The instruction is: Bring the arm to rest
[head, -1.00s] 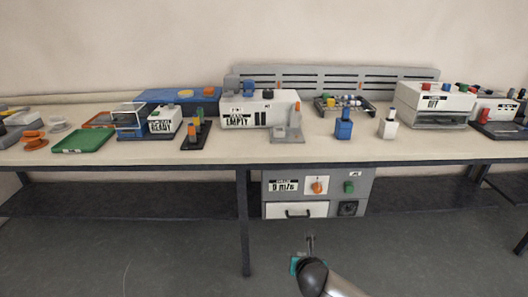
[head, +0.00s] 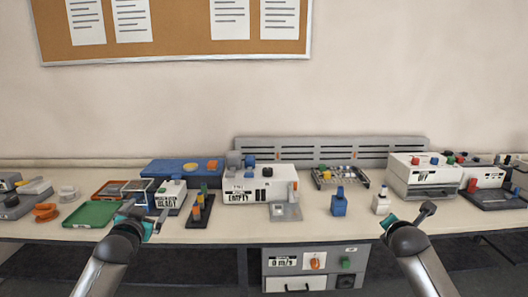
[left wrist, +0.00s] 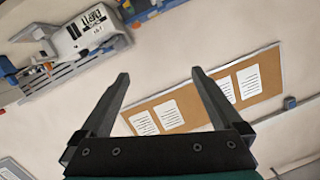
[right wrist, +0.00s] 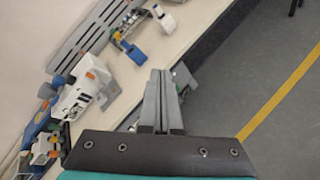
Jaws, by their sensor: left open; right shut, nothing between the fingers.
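My left gripper (head: 132,212) is raised in front of the bench's left part, in the head view. In the left wrist view its two fingers (left wrist: 160,76) are spread wide with nothing between them. My right gripper (head: 422,214) is raised in front of the bench's right part. In the right wrist view its fingers (right wrist: 161,76) are together and hold nothing. Both grippers appear clear of the bench objects.
A cork board (head: 180,35) hangs on the wall.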

